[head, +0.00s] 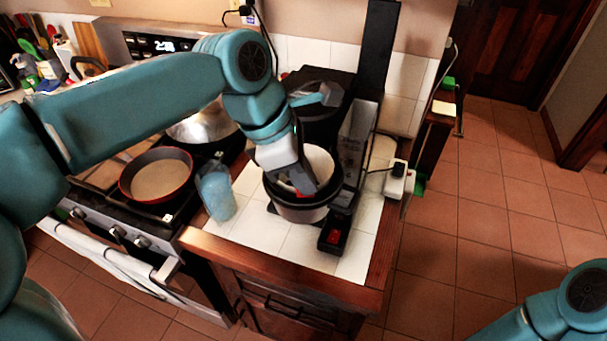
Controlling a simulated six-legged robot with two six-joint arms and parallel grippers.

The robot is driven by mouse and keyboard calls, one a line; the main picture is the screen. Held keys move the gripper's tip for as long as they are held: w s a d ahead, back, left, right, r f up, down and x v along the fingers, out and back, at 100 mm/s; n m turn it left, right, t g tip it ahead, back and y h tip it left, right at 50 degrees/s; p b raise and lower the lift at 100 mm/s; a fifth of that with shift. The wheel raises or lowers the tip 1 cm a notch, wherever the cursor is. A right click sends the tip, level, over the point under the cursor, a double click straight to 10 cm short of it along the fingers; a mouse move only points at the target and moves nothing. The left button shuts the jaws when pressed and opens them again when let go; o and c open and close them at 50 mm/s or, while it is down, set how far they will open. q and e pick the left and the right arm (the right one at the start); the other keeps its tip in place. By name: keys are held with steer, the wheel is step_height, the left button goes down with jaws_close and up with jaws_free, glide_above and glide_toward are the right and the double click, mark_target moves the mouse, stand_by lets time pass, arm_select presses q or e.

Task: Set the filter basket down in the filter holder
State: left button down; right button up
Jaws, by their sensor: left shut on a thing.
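The filter holder (300,212) is a dark round cup on the white-tiled counter, in front of the black coffee machine (360,130). The filter basket (321,162) is pale and round, and its rim shows inside the top of the dark holder. My left gripper (303,182) comes down over the basket from the upper left and is shut on it. The gripper hides the near left part of the basket, and I cannot tell whether its bottom touches the holder. Only a part of my right arm shows at the lower right; its gripper is out of view.
A bluish translucent cup (216,194) stands left of the holder. A red-rimmed pan (157,174) and a shiny metal pot (202,126) are on the stove. A white power outlet (398,180) is at the counter's right edge. The front tiles (253,232) are clear.

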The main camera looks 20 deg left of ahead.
arm_select(q)
steer(key=shift+s+a, duration=0.1)
steer(key=shift+s, duration=0.1)
steer(key=c, duration=1.6)
jaws_free()
steer(key=shift+s+a, duration=0.1)
steer(key=shift+s, duration=0.05)
steer(key=o, duration=0.3)
steer(key=shift+w+d+f, duration=0.15)
steer(key=shift+w+d, duration=0.1)
steer(key=shift+w, duration=0.15)
steer(key=shift+s+a+r, duration=0.2)
steer(key=shift+s+r, duration=0.05)
steer(key=shift+r, duration=0.15)
steer(key=p+v, duration=0.1)
steer(key=v, duration=1)
steer(key=shift+a+r, duration=0.1)
steer(key=shift+r, duration=0.15)
steer(key=shift+s, duration=0.1)
